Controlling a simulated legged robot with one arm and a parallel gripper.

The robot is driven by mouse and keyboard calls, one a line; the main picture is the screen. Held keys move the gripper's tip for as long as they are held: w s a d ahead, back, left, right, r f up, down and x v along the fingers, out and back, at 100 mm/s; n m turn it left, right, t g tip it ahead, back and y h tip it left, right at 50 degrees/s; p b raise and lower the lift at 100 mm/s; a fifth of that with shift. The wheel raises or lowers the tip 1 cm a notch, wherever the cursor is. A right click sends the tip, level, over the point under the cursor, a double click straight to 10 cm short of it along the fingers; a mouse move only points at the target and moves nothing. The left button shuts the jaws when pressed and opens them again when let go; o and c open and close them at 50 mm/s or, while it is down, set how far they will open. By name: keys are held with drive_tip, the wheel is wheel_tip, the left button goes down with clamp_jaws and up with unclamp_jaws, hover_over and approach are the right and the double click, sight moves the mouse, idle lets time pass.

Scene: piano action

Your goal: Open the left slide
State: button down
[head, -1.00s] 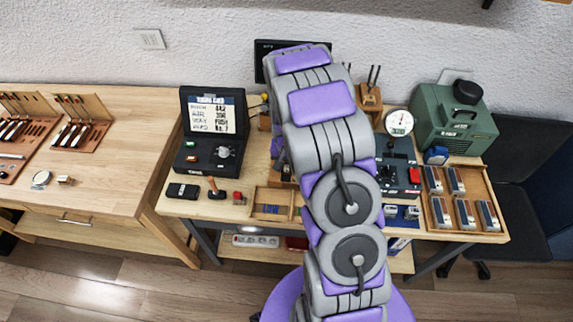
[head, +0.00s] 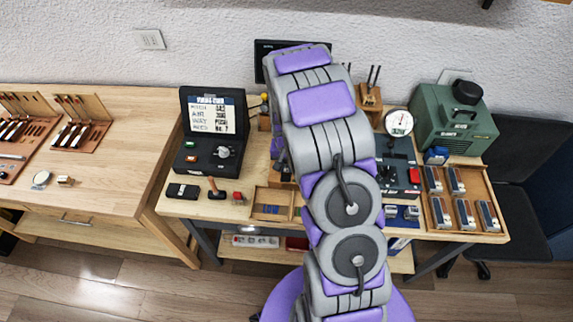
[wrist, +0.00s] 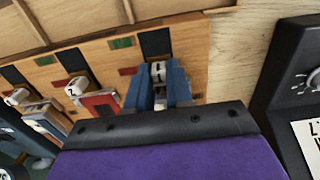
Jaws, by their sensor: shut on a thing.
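My gripper (wrist: 158,88) is in the wrist view, its blue fingers shut on the white numbered knob (wrist: 158,70) of one slide. This slide stands at the right end of a wooden panel's row in that view, nearest the black box. A dark slot (wrist: 156,42) shows just above the knob. Two more slides with white knobs stand to the left, a middle one (wrist: 77,87) and a farther one (wrist: 17,96). In the head view my own arm hides the gripper and the slides.
In the wrist view the black box with a dial (wrist: 313,80) stands close on the right. In the head view the box with a lit screen (head: 213,113) is left of my arm, and a wooden tray (head: 470,212) with several small blocks is on the right.

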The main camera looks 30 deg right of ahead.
sight(285, 182)
drive_tip(key=shift+s+a, duration=0.55)
drive_tip(key=shift+s, duration=0.2)
drive_tip(key=shift+s+a, duration=0.5)
drive_tip(key=shift+s, duration=0.25)
drive_tip(key=c, duration=1)
unclamp_jaws()
drive_tip(key=shift+s+a, duration=0.1)
drive_tip(key=shift+a, duration=0.05)
drive_tip(key=shift+r, duration=0.15)
drive_tip(key=shift+r+p, duration=0.3)
wheel_tip(285, 182, up, 16)
drive_tip(key=p, duration=0.1)
drive_tip(key=shift+r+p, duration=0.2)
drive_tip(key=shift+p, duration=0.2)
